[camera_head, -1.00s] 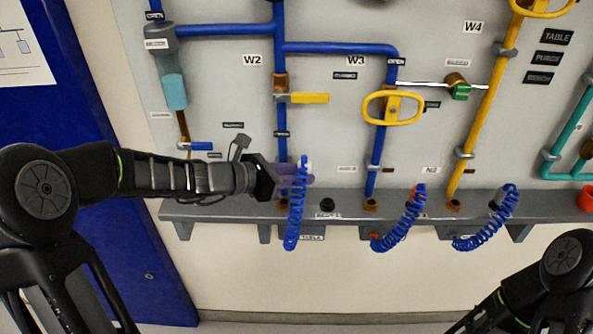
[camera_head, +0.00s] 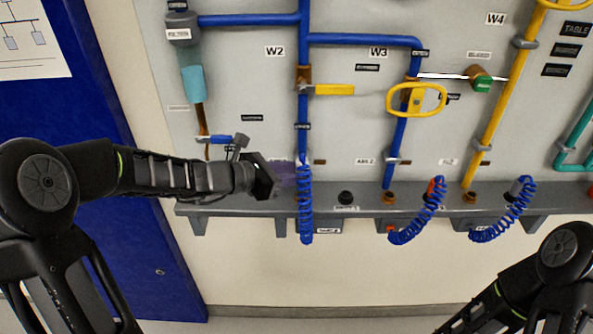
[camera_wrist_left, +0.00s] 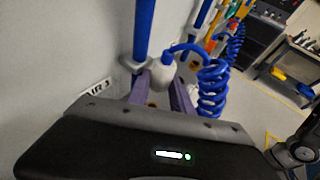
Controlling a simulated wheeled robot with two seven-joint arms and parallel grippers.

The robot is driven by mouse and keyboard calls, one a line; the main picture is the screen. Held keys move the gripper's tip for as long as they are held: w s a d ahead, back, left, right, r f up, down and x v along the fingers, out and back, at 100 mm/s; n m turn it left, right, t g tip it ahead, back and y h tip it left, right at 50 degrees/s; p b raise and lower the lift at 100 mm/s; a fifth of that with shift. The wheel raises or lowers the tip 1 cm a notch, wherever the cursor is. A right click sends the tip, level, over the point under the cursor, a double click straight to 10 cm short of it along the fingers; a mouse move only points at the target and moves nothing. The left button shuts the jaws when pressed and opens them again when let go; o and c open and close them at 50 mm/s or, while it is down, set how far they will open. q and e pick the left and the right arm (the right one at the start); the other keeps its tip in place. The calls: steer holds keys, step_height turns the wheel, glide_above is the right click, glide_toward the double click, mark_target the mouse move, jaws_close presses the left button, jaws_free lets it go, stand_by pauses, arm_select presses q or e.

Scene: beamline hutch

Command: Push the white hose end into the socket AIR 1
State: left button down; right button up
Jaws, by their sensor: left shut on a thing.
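My left gripper (camera_head: 287,175), with purple fingers, is in front of the panel beside the lower end of the left blue pipe. It is shut on the white hose end (camera_wrist_left: 162,73), which shows between the fingers in the left wrist view. The blue coiled hose (camera_head: 305,205) runs from it and hangs down past the grey ledge; its coils also show in the left wrist view (camera_wrist_left: 212,85). A brass-coloured fitting (camera_wrist_left: 152,98) shows partly between the fingers, below the hose end. I cannot tell whether it is the AIR 1 socket. The right gripper is out of view.
A grey ledge (camera_head: 240,208) runs along the panel's bottom. It carries a black fitting (camera_head: 345,198) and brass ones (camera_head: 389,198). Two more coiled blue hoses (camera_head: 418,215) hang to the right. A yellow-handled valve (camera_head: 333,90) is above my gripper. A small label (camera_wrist_left: 97,88) is beside the fingers.

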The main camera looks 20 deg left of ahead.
mark_target(297, 196)
arm_select(q)
steer(key=shift+f+b, duration=1.85)
steer(key=shift+f, duration=0.7)
steer(key=shift+f+b, duration=0.55)
steer(key=shift+f, duration=0.05)
steer(key=c, duration=1.1)
jaws_free()
steer(key=shift+o, duration=0.2)
steer(key=shift+r, duration=0.1)
steer(key=v, duration=0.7)
steer(key=shift+s+a, duration=0.25)
steer(key=shift+a, duration=0.05)
steer(key=shift+r, duration=0.1)
